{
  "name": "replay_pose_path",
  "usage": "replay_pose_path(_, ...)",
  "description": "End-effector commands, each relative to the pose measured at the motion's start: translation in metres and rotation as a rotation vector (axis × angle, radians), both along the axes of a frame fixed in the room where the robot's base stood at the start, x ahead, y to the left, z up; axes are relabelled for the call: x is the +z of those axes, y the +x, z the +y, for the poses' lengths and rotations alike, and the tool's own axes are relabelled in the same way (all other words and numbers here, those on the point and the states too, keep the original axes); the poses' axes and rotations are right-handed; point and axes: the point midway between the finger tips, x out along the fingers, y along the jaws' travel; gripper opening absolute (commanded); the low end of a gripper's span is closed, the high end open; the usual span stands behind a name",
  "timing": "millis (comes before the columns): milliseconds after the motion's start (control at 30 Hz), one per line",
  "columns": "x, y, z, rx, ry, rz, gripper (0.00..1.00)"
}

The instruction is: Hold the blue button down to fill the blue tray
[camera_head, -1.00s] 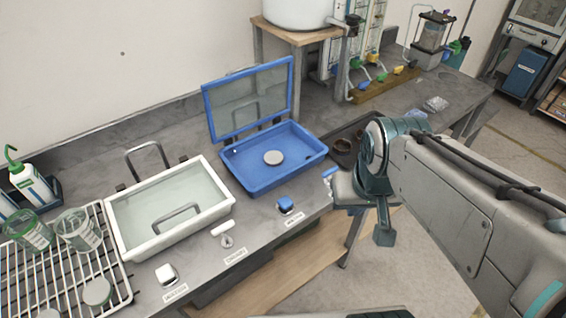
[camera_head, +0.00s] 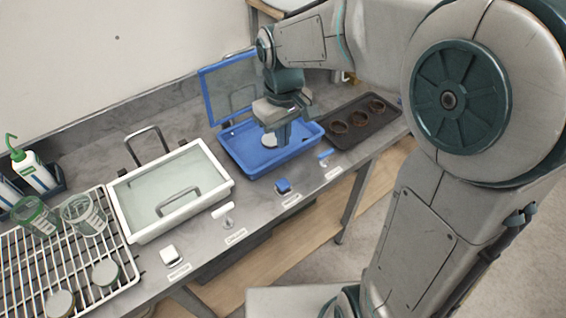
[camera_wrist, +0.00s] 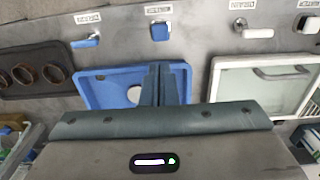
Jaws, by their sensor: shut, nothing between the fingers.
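The blue button (camera_head: 283,186) sits on the bench's front strip, in front of the blue tray; in the wrist view the blue button (camera_wrist: 159,31) is beyond the fingertips, near the top. The blue tray (camera_head: 248,172) has its framed lid raised at the back and a round grey disc inside. No liquid is clearly visible in it. In the wrist view the blue tray (camera_wrist: 104,93) is partly hidden by my gripper. My gripper (camera_head: 284,142) hangs over the blue tray, apart from the button. Its fingers (camera_wrist: 160,68) are together and empty.
A white tray (camera_head: 221,193) with clear liquid stands left of the blue tray. A blue-handled lever (camera_head: 325,155), a white lever (camera_head: 224,211) and a white button (camera_head: 170,255) line the front edge. A dark tray (camera_head: 384,123) with round cups lies right. A wire rack (camera_head: 60,260) holds beakers.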

Motion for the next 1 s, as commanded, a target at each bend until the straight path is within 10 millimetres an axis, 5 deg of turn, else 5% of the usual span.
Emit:
replay_pose_path(467,-0.014,0.0,-0.001,0.0,-0.002,0.002,0.0)
replay_pose_path(1000,-0.119,-0.001,-0.001,-0.001,-0.001,0.004,0.0)
